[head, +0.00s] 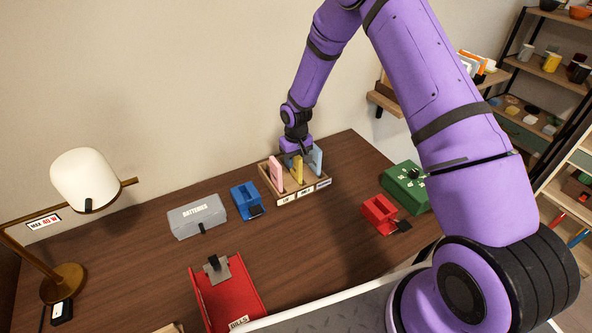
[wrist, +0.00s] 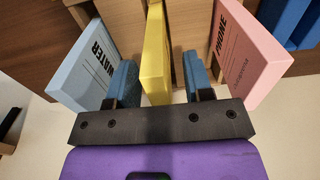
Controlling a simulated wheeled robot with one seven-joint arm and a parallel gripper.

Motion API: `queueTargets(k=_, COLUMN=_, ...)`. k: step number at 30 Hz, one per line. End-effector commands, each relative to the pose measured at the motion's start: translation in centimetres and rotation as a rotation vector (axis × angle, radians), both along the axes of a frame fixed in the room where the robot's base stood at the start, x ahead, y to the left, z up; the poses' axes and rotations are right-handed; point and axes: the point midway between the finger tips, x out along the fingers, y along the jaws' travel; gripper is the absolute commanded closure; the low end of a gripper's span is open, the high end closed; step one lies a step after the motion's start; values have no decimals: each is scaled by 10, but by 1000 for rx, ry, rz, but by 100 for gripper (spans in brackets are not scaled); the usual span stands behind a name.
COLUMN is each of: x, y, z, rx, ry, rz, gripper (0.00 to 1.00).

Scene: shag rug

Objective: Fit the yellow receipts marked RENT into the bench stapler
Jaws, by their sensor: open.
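The yellow receipts (head: 298,171) stand upright in the middle of a wooden rack (head: 293,190), between a pink bundle and a light blue bundle. In the wrist view the yellow bundle (wrist: 155,58) is between my gripper's two blue-padded fingers, with a gap on both sides. My gripper (wrist: 160,84) is open; in the head view it is over the rack (head: 298,154). No RENT marking is readable on the yellow bundle. A blue device (head: 243,198) and a red device (head: 378,212), each with a dark end piece, sit on the desk; I cannot tell which is the stapler.
Close by the fingers are the blue WATER bundle (wrist: 82,80) and pink PHONE bundle (wrist: 248,55). A grey BATTERIES box (head: 197,217), a red BILLS clipboard (head: 245,293), a green box (head: 403,186) and a lamp (head: 85,180) stand on the desk. The desk's middle is clear.

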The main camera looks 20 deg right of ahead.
Motion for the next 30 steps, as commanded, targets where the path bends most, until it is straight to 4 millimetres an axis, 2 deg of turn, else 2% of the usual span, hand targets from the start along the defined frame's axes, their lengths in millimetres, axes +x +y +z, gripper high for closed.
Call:
queueTargets(k=4, x=0, y=0, z=1, rx=0, ry=-1, rz=0, gripper=53)
queueTargets(k=10, x=0, y=0, z=1, rx=0, ry=-1, rz=0, gripper=99)
queueTargets(k=21, x=1, y=0, z=5, rx=1, ry=-3, rz=-1, gripper=100)
queueTargets(k=25, x=1, y=0, z=22, rx=1, ry=-4, rz=-2, gripper=100)
queueTargets(k=30, x=1, y=0, z=55, rx=0, ry=-5, rz=-1, gripper=100)
